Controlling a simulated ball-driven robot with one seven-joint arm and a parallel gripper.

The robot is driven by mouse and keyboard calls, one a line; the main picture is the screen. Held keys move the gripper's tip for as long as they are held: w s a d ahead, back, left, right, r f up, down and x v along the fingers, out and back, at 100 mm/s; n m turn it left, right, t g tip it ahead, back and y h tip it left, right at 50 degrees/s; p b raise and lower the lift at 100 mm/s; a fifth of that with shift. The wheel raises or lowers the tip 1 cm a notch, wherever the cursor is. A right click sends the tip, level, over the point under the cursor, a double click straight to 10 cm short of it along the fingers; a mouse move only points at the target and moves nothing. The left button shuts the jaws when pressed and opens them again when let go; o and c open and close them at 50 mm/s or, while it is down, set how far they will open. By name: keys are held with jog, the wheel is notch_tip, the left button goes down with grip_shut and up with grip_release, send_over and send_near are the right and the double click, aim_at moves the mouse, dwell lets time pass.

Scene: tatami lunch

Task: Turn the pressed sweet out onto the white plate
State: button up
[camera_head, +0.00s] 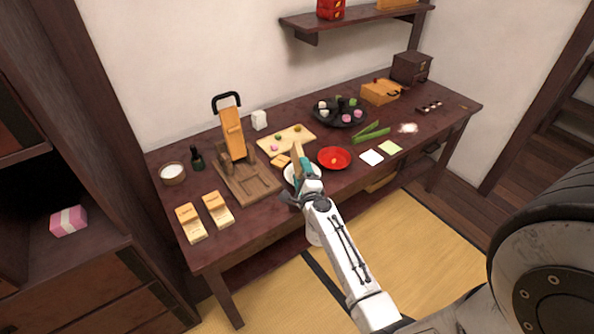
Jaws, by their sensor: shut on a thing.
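The white plate (288,176) is near the front edge of the table, mostly hidden behind my gripper. My gripper (303,168) is over the plate, shut on a light wooden piece (296,150) that looks like a mould and is held on edge, roughly upright. I cannot tell whether the wooden piece touches the plate. I cannot make out a pressed sweet on the plate or in the wooden piece; my gripper and the piece's angle hide much of this spot.
A red bowl (334,157) stands close on the right. A wooden board with sweets (299,133) lies behind, with a small wooden block (280,160) before it. A wooden press (248,184) stands left, beside two pale wooden blocks (190,223) (218,210).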

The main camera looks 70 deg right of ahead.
jog(key=n, duration=0.1)
jog(key=n+p, duration=0.1)
jog(key=n, duration=0.1)
jog(key=n+p, duration=0.1)
jog(key=n, duration=0.1)
jog(key=shift+w+a+r, duration=0.15)
jog(key=shift+w+r, duration=0.05)
jog(key=shift+r, duration=0.1)
jog(key=n+p, duration=0.1)
jog(key=n, duration=0.2)
jog(key=shift+w+r, duration=0.1)
jog(key=shift+r+n+y+p, duration=0.15)
jog(key=shift+n+y+p, duration=0.15)
jog(key=shift+n+p, duration=0.5)
jog(key=n+p, duration=0.1)
jog(key=n, duration=0.1)
jog(key=r+n+p, duration=0.1)
jog(key=n+p, duration=0.1)
jog(key=n, duration=0.1)
jog(key=shift+g, duration=0.3)
jog(key=n+p, duration=0.3)
jog(key=shift+s+r, duration=0.2)
jog(key=shift+r, duration=0.1)
jog(key=shift+f+n, duration=0.3)
jog(key=shift+n, duration=0.3)
jog(key=shift+s+d+r+n, duration=0.15)
jog(key=shift+d+n, duration=0.05)
jog(key=shift+n, duration=0.7)
